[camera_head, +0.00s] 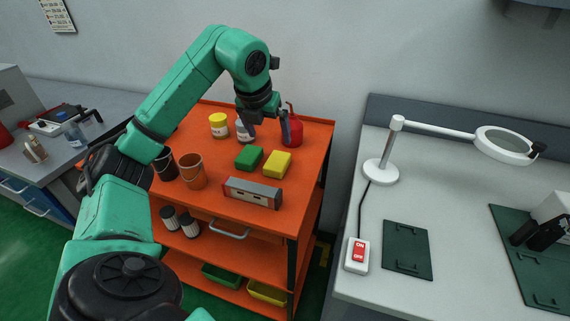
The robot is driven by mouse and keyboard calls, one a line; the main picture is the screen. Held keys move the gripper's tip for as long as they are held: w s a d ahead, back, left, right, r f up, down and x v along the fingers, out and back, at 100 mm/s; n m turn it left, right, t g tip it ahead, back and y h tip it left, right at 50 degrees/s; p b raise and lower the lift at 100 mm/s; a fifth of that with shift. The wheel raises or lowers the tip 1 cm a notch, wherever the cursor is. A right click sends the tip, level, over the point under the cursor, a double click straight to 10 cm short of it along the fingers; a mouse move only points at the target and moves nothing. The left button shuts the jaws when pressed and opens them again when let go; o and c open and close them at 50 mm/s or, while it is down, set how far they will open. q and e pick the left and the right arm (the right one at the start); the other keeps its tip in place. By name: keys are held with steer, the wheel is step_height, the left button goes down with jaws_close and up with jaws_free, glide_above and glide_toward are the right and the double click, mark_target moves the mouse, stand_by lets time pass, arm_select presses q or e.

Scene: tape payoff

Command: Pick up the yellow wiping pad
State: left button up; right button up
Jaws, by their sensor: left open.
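The yellow wiping pad (277,164) lies flat on the orange cart's top (240,205), just right of a green pad (249,158). My left gripper (268,133) hangs above the back of the cart top, with its fingers pointing down and apart. It is behind the yellow pad in the picture, and nothing shows between its fingers. My right gripper is not in view.
A white jar (244,131) and a red can (293,132) stand close to my left fingers. A yellow-lidded jar (219,126), a copper bucket (192,171) and a grey-red box (252,193) are also on the cart. A lamp (381,171) stands on the right bench.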

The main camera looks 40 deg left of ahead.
arm_select(q)
glide_toward(276, 161)
steer(key=shift+x, duration=0.95)
steer(key=p+x, duration=0.2)
steer(key=x, duration=0.6)
steer(key=shift+w, duration=0.15)
steer(key=c, duration=1.3)
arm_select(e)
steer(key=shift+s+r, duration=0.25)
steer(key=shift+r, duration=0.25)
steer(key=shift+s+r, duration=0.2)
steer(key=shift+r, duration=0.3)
